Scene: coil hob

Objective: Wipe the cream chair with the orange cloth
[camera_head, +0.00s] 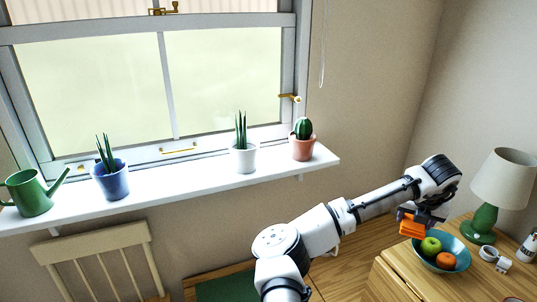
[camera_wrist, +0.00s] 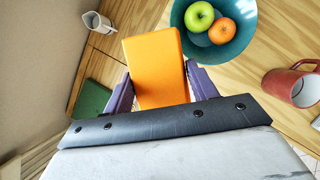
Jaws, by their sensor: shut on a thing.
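The orange cloth (camera_head: 411,227) is a folded block held in my gripper (camera_head: 424,216), over the wooden table beside the fruit bowl. In the wrist view the orange cloth (camera_wrist: 155,65) sits between the two purple fingers of my gripper (camera_wrist: 153,88), which are shut on it. The cream chair (camera_head: 98,262) stands at the lower left of the head view, below the window sill. Its slatted back shows and its lower part is cut off by the frame edge. My gripper is far to the right of the chair.
A teal bowl (camera_head: 459,262) with a green apple and an orange is close to the cloth. A red mug (camera_wrist: 292,86) shows in the wrist view. Potted plants and a watering can (camera_head: 33,194) line the sill.

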